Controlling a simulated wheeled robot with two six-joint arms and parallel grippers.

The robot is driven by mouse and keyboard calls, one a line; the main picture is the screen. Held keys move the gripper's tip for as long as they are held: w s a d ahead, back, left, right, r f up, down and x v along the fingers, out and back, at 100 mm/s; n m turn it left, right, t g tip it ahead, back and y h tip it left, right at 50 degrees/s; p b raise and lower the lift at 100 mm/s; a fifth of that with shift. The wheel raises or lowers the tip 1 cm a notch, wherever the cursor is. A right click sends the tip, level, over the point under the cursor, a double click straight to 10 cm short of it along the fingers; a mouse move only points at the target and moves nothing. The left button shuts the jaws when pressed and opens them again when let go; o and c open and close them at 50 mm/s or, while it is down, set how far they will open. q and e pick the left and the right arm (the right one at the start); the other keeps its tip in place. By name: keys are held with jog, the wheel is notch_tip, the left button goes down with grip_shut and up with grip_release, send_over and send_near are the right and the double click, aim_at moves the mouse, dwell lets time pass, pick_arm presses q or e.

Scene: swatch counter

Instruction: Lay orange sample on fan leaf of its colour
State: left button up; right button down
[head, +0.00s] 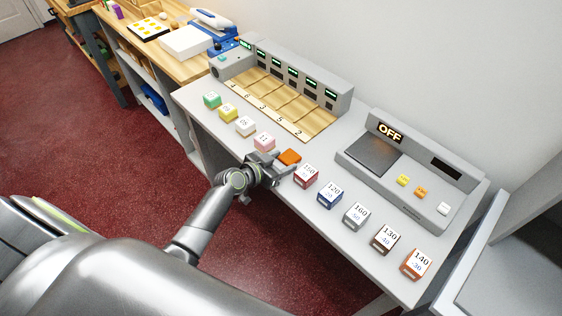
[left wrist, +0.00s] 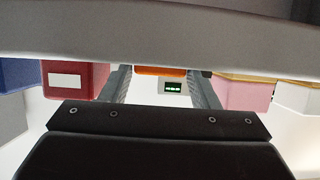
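An orange block (head: 289,158) sits in the row of small blocks near the front edge of the counter, between a pink one and a red one. My left gripper (head: 279,164) is at its near side, with the fingers reaching along the block. In the left wrist view the orange block (left wrist: 160,71) shows between the fingers of the left gripper (left wrist: 160,82), close to both. I cannot tell whether they touch it. The block's lower part is hidden. No colour fan shows. My right gripper is out of view.
A pink block (head: 264,141) and a red block (head: 306,174) stand close on either side. Several other labelled blocks continue the row. Behind are a wooden numbered rack (head: 278,104) with green displays and a grey device (head: 412,172) reading OFF.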

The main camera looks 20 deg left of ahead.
pick_arm(q)
jog(key=shift+o, duration=1.4)
jog(key=shift+r, duration=0.1)
jog(key=shift+r+p, duration=0.2)
jog(key=shift+p, duration=0.1)
jog(key=shift+s+a, duration=0.15)
jog(key=shift+s, duration=0.15)
jog(key=b+v, duration=0.2)
jog(key=v, duration=0.9)
jog(key=shift+s, duration=0.15)
